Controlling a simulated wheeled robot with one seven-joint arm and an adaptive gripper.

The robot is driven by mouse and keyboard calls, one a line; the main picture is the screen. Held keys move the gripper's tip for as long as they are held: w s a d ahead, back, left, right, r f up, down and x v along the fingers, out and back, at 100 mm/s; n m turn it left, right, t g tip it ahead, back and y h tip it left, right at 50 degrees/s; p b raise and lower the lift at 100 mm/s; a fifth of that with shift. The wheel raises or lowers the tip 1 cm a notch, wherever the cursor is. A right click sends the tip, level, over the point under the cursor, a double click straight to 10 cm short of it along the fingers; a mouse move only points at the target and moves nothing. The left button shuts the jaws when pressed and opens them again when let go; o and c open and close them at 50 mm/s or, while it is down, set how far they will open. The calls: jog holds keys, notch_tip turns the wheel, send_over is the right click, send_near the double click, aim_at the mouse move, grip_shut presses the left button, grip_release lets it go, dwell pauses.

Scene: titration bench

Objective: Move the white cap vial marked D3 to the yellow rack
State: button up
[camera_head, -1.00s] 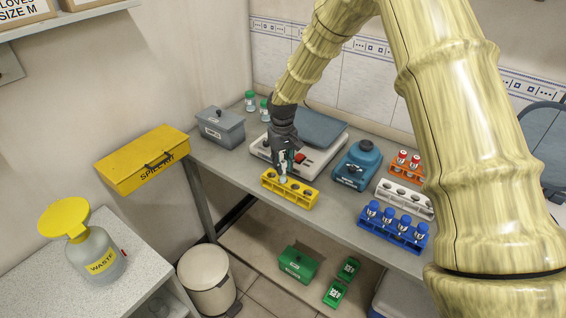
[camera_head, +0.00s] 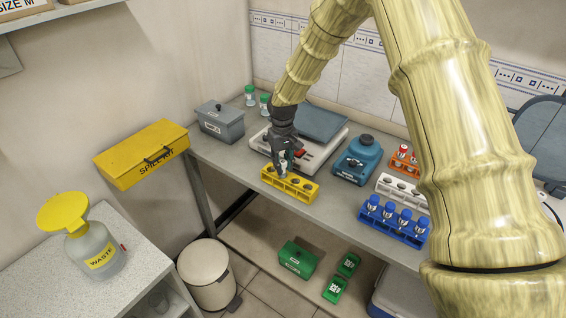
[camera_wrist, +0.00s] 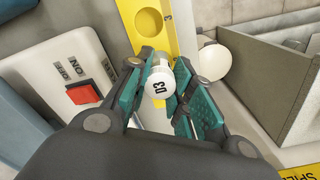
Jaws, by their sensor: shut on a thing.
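The white-capped vial marked D3 (camera_wrist: 160,82) is between the teal-padded fingers of my gripper (camera_wrist: 165,100) in the wrist view. My gripper is shut on it. In the head view my gripper (camera_head: 283,167) is over the left part of the yellow rack (camera_head: 290,192) at the bench's front edge. The vial there is largely hidden by the fingers, low at the rack. I cannot tell how deep it sits in a hole. The yellow rack (camera_wrist: 172,30) also shows in the wrist view, with an empty hole marked 3 beyond the vial.
A scale (camera_head: 308,153) with a red button (camera_wrist: 82,94) is right behind the rack. A blue device (camera_head: 355,160) stands to the right. White (camera_head: 398,190), orange (camera_head: 405,157) and blue (camera_head: 395,228) racks are further right. A grey box (camera_head: 220,125) is at the left.

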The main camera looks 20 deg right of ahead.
jog(key=o, duration=1)
jog(key=shift+c, duration=0.2)
jog(key=shift+r+p, duration=2.25)
jog(key=shift+r, duration=1.25)
